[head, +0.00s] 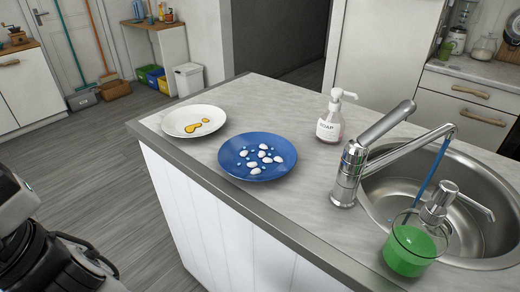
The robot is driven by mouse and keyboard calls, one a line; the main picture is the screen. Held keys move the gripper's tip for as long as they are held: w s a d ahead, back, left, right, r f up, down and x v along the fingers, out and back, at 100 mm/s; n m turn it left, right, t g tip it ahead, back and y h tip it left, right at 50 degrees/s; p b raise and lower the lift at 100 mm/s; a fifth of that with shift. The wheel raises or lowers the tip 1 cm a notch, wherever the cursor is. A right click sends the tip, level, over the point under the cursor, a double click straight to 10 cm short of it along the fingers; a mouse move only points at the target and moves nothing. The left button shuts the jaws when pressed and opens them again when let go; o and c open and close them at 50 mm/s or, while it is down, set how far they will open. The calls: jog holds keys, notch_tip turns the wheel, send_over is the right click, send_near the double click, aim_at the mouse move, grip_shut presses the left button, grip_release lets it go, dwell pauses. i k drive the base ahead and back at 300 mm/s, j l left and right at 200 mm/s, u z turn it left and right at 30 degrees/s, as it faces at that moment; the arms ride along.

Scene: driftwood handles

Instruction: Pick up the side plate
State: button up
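Two plates lie on the grey counter (330,188). A white plate (178,117) with a yellow smear on it is near the counter's far left corner. A blue plate (235,167) with several white blobs and small light-blue spots lies just in front and to the right, close to the front-left edge. I cannot tell from the picture which one is the side plate. Part of my arm shows at the lower left, apart from the counter. My gripper is not in view.
A soap pump bottle (330,120) stands behind the blue plate. A tap (349,170) and a round steel sink (480,225) are on the right, with a green liquid dispenser (405,259) at the front. The floor (85,165) left of the counter is clear.

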aim_at(251, 157)
jog(key=l+u, duration=0.2)
jog(key=u, duration=0.15)
jog(key=l+u, duration=0.2)
jog(key=u, duration=0.2)
jog(key=l+u, duration=0.35)
jog(key=j, duration=0.1)
